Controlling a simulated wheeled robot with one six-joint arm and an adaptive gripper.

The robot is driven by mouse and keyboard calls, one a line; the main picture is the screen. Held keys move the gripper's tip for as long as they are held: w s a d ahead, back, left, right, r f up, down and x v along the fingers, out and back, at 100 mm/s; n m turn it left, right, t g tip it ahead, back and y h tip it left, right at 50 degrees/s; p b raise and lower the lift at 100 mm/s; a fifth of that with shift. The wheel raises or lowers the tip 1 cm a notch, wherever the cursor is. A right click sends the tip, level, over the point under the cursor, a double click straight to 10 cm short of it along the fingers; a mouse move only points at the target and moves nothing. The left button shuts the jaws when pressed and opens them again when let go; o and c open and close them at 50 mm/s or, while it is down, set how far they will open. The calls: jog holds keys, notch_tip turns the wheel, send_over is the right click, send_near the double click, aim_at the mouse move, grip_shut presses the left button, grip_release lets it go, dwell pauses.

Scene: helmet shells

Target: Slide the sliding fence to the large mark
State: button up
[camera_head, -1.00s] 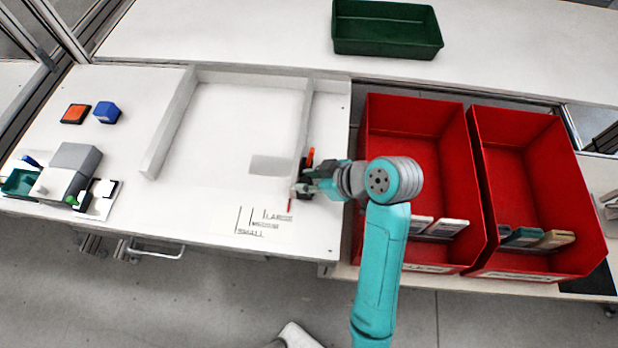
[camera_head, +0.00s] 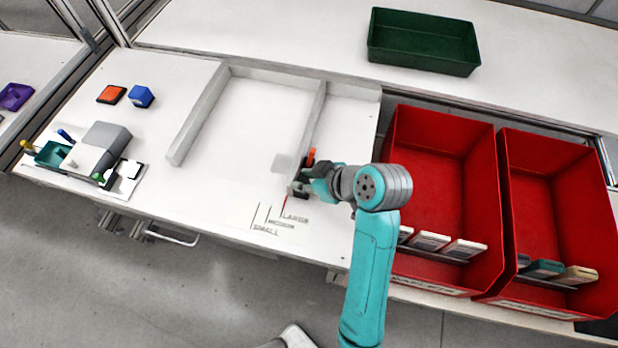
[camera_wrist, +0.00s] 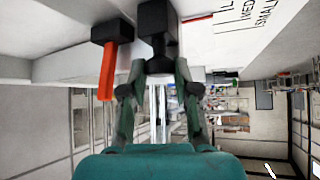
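The sliding fence (camera_head: 311,125) is the white right-hand bar on the tabletop jig. A dark block with an orange lever (camera_head: 311,156) sits at its near end, and the orange lever (camera_wrist: 108,70) hangs left of the fingers in the wrist view. A thin red pointer (camera_head: 285,200) lies close to the large mark (camera_head: 281,210); I cannot tell whether they line up exactly. The medium and small marks are left of it. My gripper (camera_head: 306,183) is at the fence's near end, its fingers closed around a black knob (camera_wrist: 157,18); their contact is partly hidden.
A fixed white rail (camera_head: 198,115) stands left across clear tabletop. An orange block (camera_head: 111,94), a blue block (camera_head: 141,96) and a grey device (camera_head: 100,145) lie further left. Red bins (camera_head: 440,190) stand right of the table; a green bin (camera_head: 423,40) is behind.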

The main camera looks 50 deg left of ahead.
jog(key=o, duration=0.4)
jog(key=v, duration=1.2)
jog(key=shift+d+f, duration=0.1)
jog(key=shift+f, duration=0.05)
